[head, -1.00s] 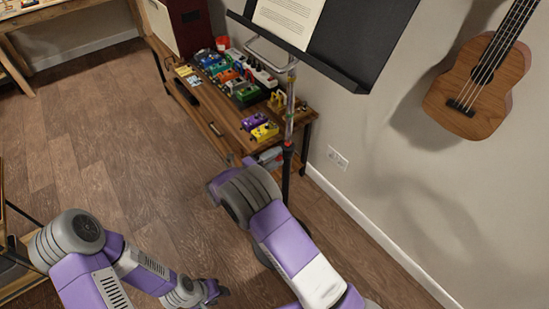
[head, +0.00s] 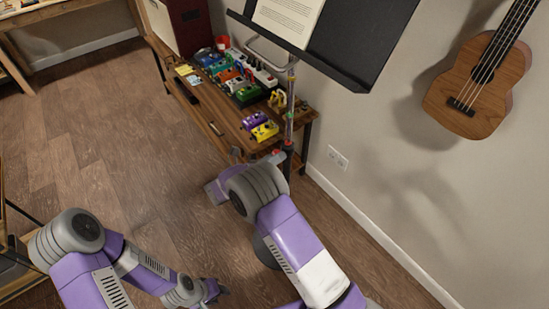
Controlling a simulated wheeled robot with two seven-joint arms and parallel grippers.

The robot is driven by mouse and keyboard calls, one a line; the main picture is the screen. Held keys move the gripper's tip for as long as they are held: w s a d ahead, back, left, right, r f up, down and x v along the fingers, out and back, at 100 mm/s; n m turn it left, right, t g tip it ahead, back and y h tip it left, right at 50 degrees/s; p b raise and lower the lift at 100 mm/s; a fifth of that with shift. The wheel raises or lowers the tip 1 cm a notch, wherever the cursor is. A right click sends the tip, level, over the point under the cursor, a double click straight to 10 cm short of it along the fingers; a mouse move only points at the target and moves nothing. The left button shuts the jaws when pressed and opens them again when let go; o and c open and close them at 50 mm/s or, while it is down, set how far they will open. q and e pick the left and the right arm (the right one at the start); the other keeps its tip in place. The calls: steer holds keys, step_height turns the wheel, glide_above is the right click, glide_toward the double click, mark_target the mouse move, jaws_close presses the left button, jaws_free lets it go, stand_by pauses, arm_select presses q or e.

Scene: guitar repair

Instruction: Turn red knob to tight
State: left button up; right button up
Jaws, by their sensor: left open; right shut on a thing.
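A music stand (head: 289,125) with a black desk (head: 350,45) stands upright in front of the low table. A small red spot, likely the red knob (head: 277,152), shows on its pole. My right gripper (head: 274,157) is at the pole by this spot, shut on what appears to be the red knob. It is small and partly hidden behind my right arm, so the exact hold and the knob's angle are unclear. My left gripper (head: 215,290) is open and empty, low over the floor, well away from the stand.
The low wooden table (head: 222,122) behind the stand holds several coloured pedals (head: 240,80). A ukulele (head: 475,85) hangs on the right wall. The wooden floor (head: 110,140) at left is clear.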

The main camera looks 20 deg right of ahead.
steer(key=m, duration=0.4)
steer(key=shift+w+a+m, duration=0.1)
steer(key=shift+w+m, duration=0.05)
steer(key=shift+m, duration=0.25)
stand_by(0.4)
steer(key=o, duration=1.1)
steer(key=shift+c, duration=0.2)
steer(key=p+v, duration=0.1)
steer(key=v, duration=0.6)
steer(key=shift+a, duration=0.25)
steer(key=shift+s, duration=0.2)
